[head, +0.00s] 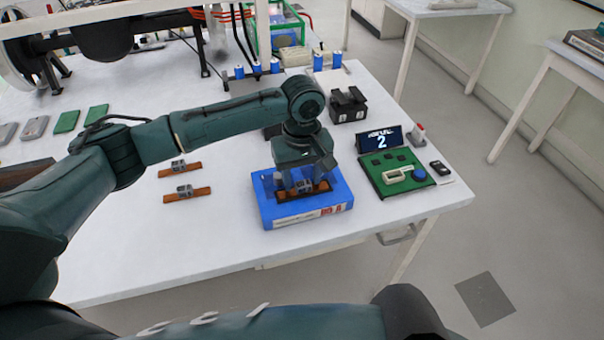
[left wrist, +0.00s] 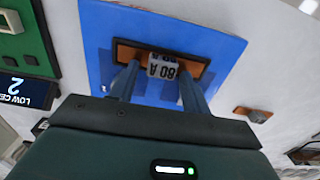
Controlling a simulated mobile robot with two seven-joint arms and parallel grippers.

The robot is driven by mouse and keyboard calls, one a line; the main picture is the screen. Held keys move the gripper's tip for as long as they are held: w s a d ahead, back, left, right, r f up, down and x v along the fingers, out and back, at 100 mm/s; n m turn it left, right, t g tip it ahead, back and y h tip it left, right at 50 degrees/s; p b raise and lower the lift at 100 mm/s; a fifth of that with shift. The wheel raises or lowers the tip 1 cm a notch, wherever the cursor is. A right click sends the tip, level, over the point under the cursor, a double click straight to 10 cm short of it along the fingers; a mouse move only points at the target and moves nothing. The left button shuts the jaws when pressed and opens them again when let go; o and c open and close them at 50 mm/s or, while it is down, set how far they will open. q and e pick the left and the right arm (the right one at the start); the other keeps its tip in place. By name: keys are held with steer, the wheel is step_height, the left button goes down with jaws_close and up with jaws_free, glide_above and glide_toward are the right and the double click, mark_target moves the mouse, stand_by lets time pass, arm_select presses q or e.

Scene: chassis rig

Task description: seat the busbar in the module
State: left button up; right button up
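The blue module (head: 336,204) lies near the table's front edge and fills the upper middle of the left wrist view (left wrist: 220,47). A copper-brown busbar (head: 322,187) with a grey block marked "80 A" lies along the module's dark slot; it also shows in the left wrist view (left wrist: 130,53). I cannot tell how deep it sits. My left gripper (head: 303,184) points down over it, its fingers on either side of the grey block (left wrist: 162,66). The fingers look apart from the block, with a gap on at least one side. My right gripper is not in view.
Two similar busbars (head: 179,169) (head: 187,194) lie left of the module. A green board (head: 395,174) with a display (head: 379,139) reading "2" stands to the right. A black block (head: 347,104) and blue cylinders (head: 318,62) are farther back. The front-left tabletop is clear.

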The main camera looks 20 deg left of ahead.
arm_select(q)
steer(key=shift+o, duration=0.3)
steer(key=shift+r, duration=0.1)
step_height(320, 180, up, 12)
stand_by(0.3)
stand_by(0.4)
